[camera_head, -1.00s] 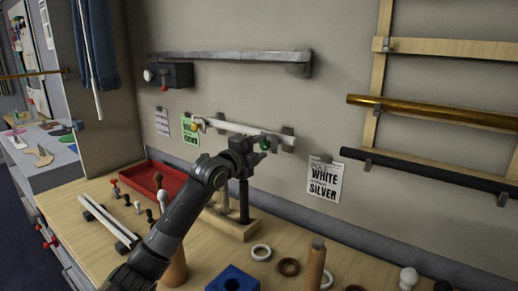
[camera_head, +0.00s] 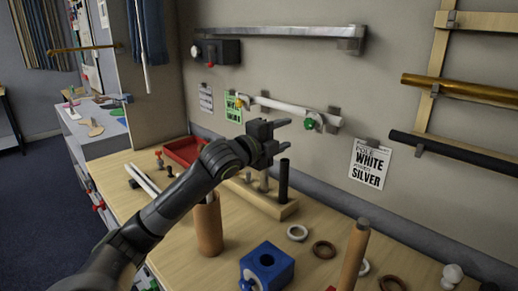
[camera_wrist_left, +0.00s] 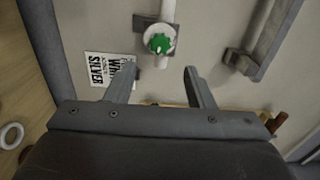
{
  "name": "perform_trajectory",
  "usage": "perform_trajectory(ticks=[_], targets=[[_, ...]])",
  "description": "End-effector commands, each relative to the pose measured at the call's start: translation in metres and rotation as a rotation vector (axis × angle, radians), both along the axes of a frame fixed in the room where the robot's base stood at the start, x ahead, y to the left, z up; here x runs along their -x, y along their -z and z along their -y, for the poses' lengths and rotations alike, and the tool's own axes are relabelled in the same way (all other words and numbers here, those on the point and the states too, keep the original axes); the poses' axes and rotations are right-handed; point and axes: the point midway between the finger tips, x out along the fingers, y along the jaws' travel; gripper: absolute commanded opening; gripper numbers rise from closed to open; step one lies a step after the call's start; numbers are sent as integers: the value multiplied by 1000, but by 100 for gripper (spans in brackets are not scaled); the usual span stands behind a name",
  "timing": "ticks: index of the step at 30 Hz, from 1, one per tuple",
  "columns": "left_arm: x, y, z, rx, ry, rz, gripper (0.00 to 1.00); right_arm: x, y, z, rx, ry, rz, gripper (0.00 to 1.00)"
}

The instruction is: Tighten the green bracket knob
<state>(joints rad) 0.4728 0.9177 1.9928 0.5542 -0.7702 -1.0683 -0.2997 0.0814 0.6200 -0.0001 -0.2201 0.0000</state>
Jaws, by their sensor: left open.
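The green bracket knob (camera_head: 309,124) is on the wall bracket at the right end of a white pole (camera_head: 285,108). It also shows in the left wrist view (camera_wrist_left: 159,44), on a round pale base in front of a grey bracket. My left gripper (camera_head: 285,134) is open and empty, left of the knob and apart from it in the head view. In the left wrist view its two fingers (camera_wrist_left: 160,72) point toward the wall, with the knob centred just beyond the gap between them. A yellow knob (camera_head: 239,103) is at the pole's left end. My right gripper is not in view.
A black pole (camera_head: 440,150) and a brass pole (camera_head: 460,90) hang at the right.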

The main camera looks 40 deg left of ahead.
Motion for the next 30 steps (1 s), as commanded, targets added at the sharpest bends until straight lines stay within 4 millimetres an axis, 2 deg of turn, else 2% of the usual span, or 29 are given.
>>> perform_trajectory(ticks=[6, 13, 21, 30], targets=[[30, 2, -6, -7, -4, -2, 49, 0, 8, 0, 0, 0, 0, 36], [55, 2, -8, -8, -1, -3, 49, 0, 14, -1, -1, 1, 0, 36], [73, 1, -13, -5, -8, 3, 49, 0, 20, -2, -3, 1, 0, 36], [82, 0, -12, -2, -1, 0, 49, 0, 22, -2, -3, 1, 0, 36]])
